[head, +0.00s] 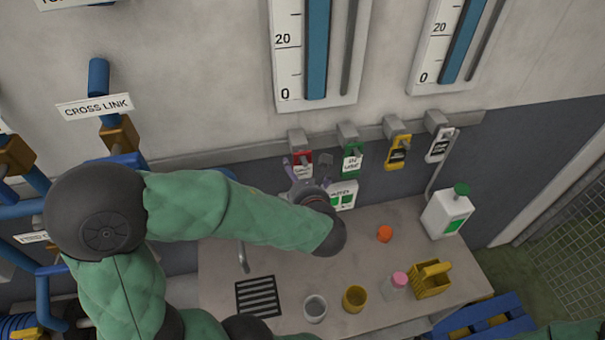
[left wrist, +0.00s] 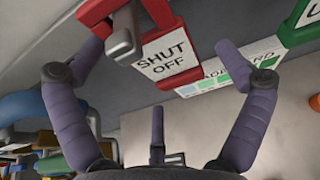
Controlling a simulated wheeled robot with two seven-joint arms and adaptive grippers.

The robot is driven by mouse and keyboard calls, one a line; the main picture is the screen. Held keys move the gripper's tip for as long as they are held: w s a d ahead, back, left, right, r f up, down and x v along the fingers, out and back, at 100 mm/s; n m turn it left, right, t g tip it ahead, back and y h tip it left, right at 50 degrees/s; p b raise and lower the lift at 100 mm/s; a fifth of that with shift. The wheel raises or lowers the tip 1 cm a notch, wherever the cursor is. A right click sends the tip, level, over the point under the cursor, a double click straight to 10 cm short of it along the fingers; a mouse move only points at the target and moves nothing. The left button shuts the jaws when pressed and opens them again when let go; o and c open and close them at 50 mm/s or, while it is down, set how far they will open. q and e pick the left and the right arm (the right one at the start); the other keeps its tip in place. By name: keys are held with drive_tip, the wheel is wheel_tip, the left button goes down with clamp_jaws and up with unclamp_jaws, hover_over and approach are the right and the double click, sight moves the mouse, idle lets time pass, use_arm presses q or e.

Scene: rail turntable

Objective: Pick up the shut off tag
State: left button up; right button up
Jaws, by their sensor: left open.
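The shut off tag is red with a white label reading SHUT OFF (left wrist: 170,57) and hangs from a grey hook on the wall rail. In the head view this red tag (head: 302,158) is the leftmost in a row, its lower part partly covered by my gripper. My left gripper (head: 300,183) is open just below and in front of the tag. In the left wrist view its purple fingers spread to either side of the tag, with a third finger below; nothing is held. My right gripper is not in view.
Below, the bench (head: 385,262) carries a white jug (head: 446,214), an orange cap (head: 385,234), cups and a yellow caddy (head: 431,281). Blue pipes stand at left.

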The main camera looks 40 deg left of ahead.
use_arm(q)
drive_tip(key=shift+a, duration=0.1)
drive_tip(key=c, duration=1)
drive_tip(key=shift+c, duration=0.3)
drive_tip(key=shift+w+r, duration=0.1)
drive_tip(key=shift+r, duration=0.65)
drive_tip(key=s+d+p, duration=0.1)
drive_tip(key=s+d, duration=1)
drive_tip(key=d, duration=0.3)
drive_tip(key=shift+s+p, duration=0.15)
drive_tip(key=shift+p, duration=0.15)
drive_tip(key=shift+r+p, duration=0.3)
drive_tip(key=shift+p, duration=0.3)
